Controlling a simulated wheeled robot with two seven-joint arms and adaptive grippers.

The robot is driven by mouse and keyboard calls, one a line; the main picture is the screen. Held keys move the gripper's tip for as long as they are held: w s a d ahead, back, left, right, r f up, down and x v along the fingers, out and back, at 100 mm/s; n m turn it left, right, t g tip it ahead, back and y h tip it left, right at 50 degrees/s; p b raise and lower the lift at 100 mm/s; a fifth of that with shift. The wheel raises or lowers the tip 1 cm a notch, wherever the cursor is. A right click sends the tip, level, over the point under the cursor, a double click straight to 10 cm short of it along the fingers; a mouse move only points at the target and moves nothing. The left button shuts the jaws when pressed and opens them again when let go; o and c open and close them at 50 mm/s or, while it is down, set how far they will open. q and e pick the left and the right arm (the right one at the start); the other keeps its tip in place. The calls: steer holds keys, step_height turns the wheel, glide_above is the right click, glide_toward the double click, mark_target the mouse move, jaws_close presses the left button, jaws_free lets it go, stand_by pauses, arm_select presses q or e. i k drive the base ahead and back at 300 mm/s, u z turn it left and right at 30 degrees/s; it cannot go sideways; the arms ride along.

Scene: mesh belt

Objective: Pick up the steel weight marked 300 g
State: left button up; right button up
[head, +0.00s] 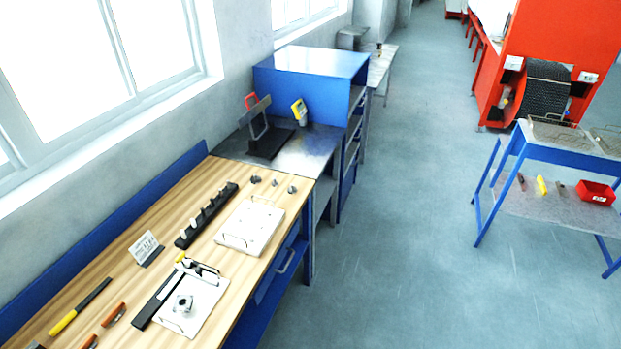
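Three small dark grey metal pieces, which look like steel weights, stand on the far end of the wooden workbench (158,232): a left one (256,179), a middle one (275,182) and a right one (291,189). Any markings are too small to read, so I cannot tell which is 300 g. A round metal piece (184,302) sits on a white tray (196,318) nearer the front. Neither of my grippers is in view.
A black rack (188,237) with several metallic pieces, a white tray (252,222) and a small sign (146,247) share the bench. A blue cabinet (309,78) stands beyond. Open floor (400,230) lies to the right, before a blue-framed table (560,143).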

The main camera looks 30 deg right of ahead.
mark_target(255, 180)
steer(key=z, duration=2.2)
steer(key=i, duration=4.25)
steer(key=u, duration=4.2)
